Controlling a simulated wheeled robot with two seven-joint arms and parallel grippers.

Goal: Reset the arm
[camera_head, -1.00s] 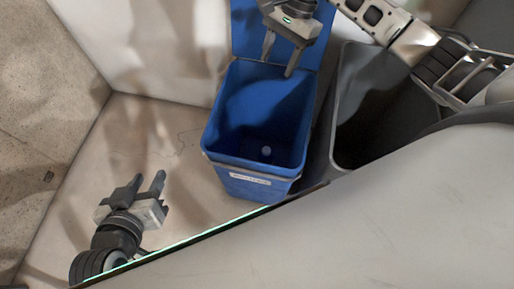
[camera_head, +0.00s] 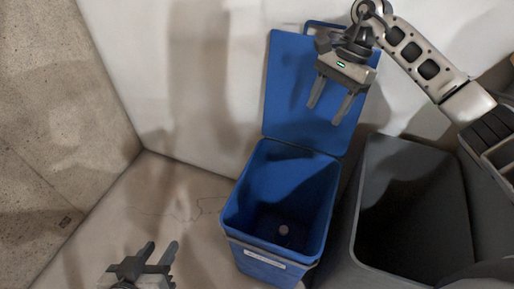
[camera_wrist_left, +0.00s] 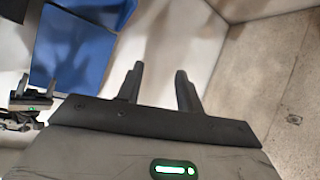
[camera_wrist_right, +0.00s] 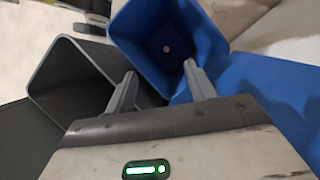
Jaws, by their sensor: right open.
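My right gripper (camera_head: 336,94) is open and empty, in front of the raised lid of the blue bin (camera_head: 240,212) in the head view. In the right wrist view its parted fingers (camera_wrist_right: 160,92) show over the blue bin and the dark bin, with nothing between them. My left gripper (camera_head: 157,252) is low at the bottom left of the head view, apart from the bins. In the left wrist view its fingers (camera_wrist_left: 159,85) are apart and empty. A small round pale thing (camera_head: 283,230) lies on the blue bin's floor.
The blue bin's lid (camera_head: 290,85) stands open against the pale wall (camera_head: 210,60). A dark grey bin (camera_head: 362,225) stands open to the right of the blue bin. The floor left of the blue bin is clear. A speckled surface (camera_head: 50,120) is at the far left.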

